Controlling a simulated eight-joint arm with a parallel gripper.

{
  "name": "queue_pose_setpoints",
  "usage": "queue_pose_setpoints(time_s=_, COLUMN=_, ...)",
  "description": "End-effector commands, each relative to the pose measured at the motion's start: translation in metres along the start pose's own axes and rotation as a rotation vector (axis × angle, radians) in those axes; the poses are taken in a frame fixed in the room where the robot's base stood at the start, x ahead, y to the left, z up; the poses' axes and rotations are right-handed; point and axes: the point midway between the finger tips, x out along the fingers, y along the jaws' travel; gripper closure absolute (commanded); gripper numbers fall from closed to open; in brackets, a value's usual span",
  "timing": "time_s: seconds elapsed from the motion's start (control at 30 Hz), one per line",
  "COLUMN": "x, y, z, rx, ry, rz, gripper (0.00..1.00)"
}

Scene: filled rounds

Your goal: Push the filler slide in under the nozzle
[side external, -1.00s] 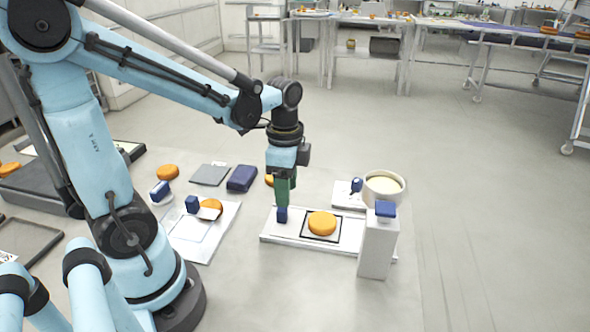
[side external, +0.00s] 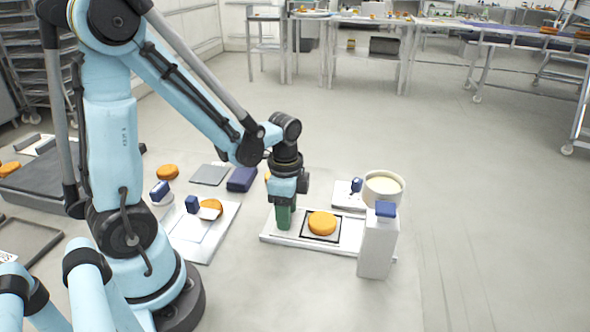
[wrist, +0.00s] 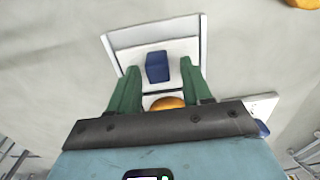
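An orange round (side external: 322,223) sits on a black-framed square of the filler slide, on a long white track (side external: 270,239). The slide's blue handle (wrist: 157,67) shows in the wrist view between my green fingers, with a gap on each side. In the side view the fingers hide it. My gripper (side external: 284,226) is low over the track's left end, open, left of the round; it also shows in the wrist view (wrist: 160,72). A white post with a blue top (side external: 377,245), probably the nozzle's filler, stands at the track's right end. The nozzle itself is not clearly visible.
A bowl of pale filling (side external: 383,187) stands behind the post. A second white board (side external: 190,250) with a blue block and an orange round lies to the left. A dark blue case (side external: 242,179) and a grey pad (side external: 210,174) lie behind. The floor to the right is clear.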

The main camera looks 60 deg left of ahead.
Motion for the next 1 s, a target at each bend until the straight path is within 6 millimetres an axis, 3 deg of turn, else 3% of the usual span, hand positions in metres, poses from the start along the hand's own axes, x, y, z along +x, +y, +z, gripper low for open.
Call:
queue_pose_setpoints(time_s=0.03, x=0.000, y=0.000, z=0.000, rx=0.000, ry=0.000, rz=0.000, gripper=0.57)
queue_pose_setpoints(time_s=0.3, x=0.000, y=0.000, z=0.000, rx=0.000, ry=0.000, rz=0.000, gripper=0.99)
queue_pose_setpoints(time_s=0.33, x=0.000, y=0.000, z=0.000, rx=0.000, ry=0.000, rz=0.000, gripper=1.00)
queue_pose_setpoints(time_s=0.63, x=0.000, y=0.000, z=-0.007, rx=0.002, ry=-0.001, rz=0.000, gripper=1.00)
queue_pose_setpoints(time_s=0.9, x=0.000, y=-0.001, z=-0.061, rx=0.005, ry=-0.002, rz=0.000, gripper=1.00)
queue_pose_setpoints(time_s=1.0, x=0.000, y=-0.001, z=-0.073, rx=0.002, ry=-0.002, rz=-0.001, gripper=1.00)
